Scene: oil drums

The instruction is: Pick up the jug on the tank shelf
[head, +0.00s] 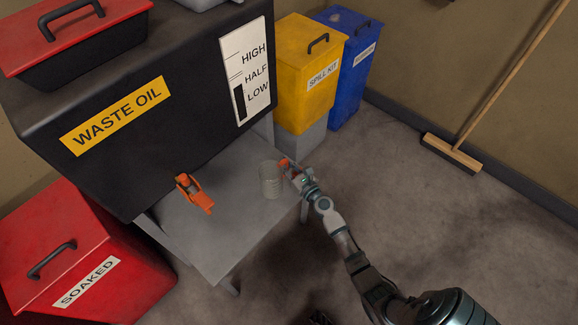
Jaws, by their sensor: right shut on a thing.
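The jug (271,184) is a clear, pale grey cylinder with faint ring marks. It is upright at the right side of the grey tank shelf (222,245), below the black tank (150,160) marked WASTE OIL. My right gripper (284,167) reaches in from the lower right and is shut on the jug at its right side, near the top. A red-orange part shows at the gripper's tip; I cannot tell whose it is. I cannot tell whether the jug's base touches the shelf. My left gripper is not in view.
An orange tap (195,194) sticks out over the shelf left of the jug. A red SOAKED bin (80,250) stands at left, yellow SPILL KIT (308,75) and blue (350,85) bins behind. A broom (452,153) leans at right. The floor between is open.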

